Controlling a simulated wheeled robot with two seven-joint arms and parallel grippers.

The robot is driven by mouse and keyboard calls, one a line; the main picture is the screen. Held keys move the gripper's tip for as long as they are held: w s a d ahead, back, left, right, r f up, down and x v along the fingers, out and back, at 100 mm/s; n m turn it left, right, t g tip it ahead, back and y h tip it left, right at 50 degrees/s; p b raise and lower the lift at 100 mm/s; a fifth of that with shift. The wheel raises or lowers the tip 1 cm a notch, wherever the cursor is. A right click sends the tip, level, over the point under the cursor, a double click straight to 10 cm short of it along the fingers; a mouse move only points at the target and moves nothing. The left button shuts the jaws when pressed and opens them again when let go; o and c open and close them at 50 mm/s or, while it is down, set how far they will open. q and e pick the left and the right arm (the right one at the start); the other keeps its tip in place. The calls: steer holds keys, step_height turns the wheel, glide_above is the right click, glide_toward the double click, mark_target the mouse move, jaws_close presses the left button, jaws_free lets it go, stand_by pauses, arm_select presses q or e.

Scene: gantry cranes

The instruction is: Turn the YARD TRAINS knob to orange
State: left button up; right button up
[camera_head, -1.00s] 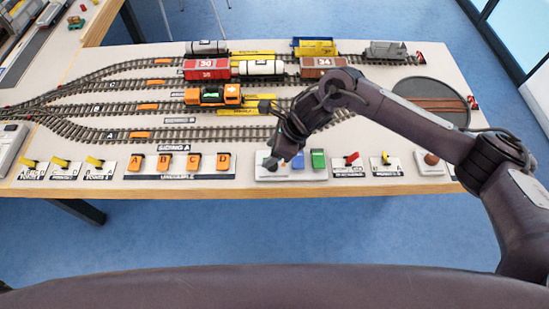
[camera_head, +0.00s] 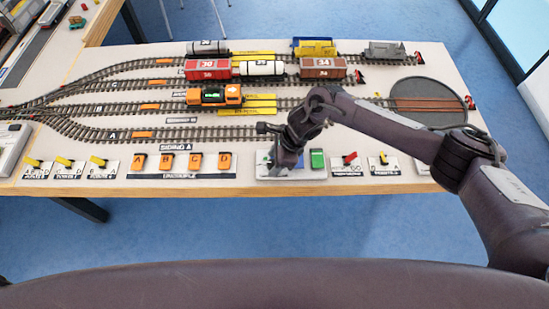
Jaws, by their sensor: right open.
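My right gripper (camera_head: 280,164) is low over the white control panel (camera_head: 305,175) at the table's front edge. It is open, though its fingers look small and dark here. It hides much of that panel; a green block (camera_head: 317,158) shows to its right, with a bit of blue beside the fingers. I cannot read a YARD TRAINS label, so I cannot tell which control is that knob. A red-handled control (camera_head: 350,158) and a yellow-handled control (camera_head: 384,158) stand further right. Whether the gripper touches anything is unclear. My left gripper is not in view.
Orange blocks A to D (camera_head: 182,161) and several yellow levers (camera_head: 64,161) line the front edge to the left. Behind are tracks with an orange locomotive (camera_head: 228,95), red wagon (camera_head: 206,69) and brown wagon (camera_head: 323,68). A round turntable (camera_head: 428,103) lies right.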

steer(key=c, duration=1)
steer(key=shift+o, duration=0.2)
